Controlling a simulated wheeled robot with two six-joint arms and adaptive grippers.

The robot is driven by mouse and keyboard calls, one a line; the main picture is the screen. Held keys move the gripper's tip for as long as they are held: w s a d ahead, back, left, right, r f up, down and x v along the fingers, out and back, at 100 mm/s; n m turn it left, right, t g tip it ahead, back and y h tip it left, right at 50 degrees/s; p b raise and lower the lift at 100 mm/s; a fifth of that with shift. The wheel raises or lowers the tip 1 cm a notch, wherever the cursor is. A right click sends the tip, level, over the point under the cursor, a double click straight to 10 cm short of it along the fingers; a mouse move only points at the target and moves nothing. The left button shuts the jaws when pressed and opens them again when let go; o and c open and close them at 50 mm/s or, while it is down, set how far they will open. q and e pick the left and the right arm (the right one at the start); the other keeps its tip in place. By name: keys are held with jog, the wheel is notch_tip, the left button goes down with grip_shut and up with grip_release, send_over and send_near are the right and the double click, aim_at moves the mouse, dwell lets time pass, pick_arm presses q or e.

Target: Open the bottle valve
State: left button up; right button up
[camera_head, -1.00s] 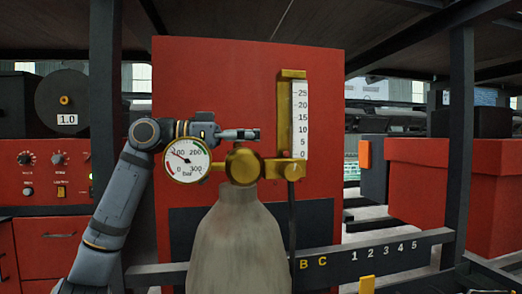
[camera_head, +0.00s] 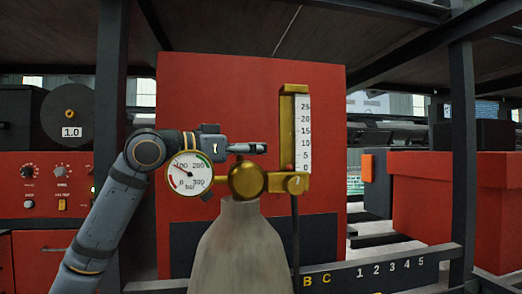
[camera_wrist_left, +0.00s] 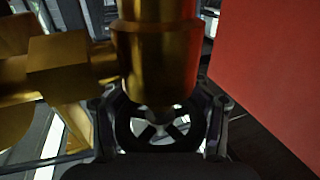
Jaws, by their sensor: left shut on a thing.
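A pale grey gas bottle (camera_head: 240,255) stands upright in the middle of the head view. On its neck sits a brass valve (camera_head: 248,181), with a round pressure gauge (camera_head: 190,173) at its left and an upright brass flow scale (camera_head: 295,130) at its right. My left gripper (camera_head: 248,148) reaches in from the left, just above the brass ball of the valve. In the left wrist view its fingers (camera_wrist_left: 160,128) are shut around a dark spoked handwheel (camera_wrist_left: 160,133) at the end of a brass stem (camera_wrist_left: 158,60). My right gripper is not in view.
A red panel (camera_head: 215,90) stands behind the bottle. Dark posts (camera_head: 461,150) and a numbered rail (camera_head: 400,262) frame the space. Red equipment (camera_head: 40,185) stands at the left, and a red box (camera_head: 425,215) at the right.

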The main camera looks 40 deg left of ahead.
pick_arm(q)
jog(key=shift+f, duration=0.15)
jog(key=o, duration=1.3)
jog(key=shift+s+a, duration=0.15)
jog(key=shift+s, duration=0.25)
jog(key=shift+w, duration=0.15)
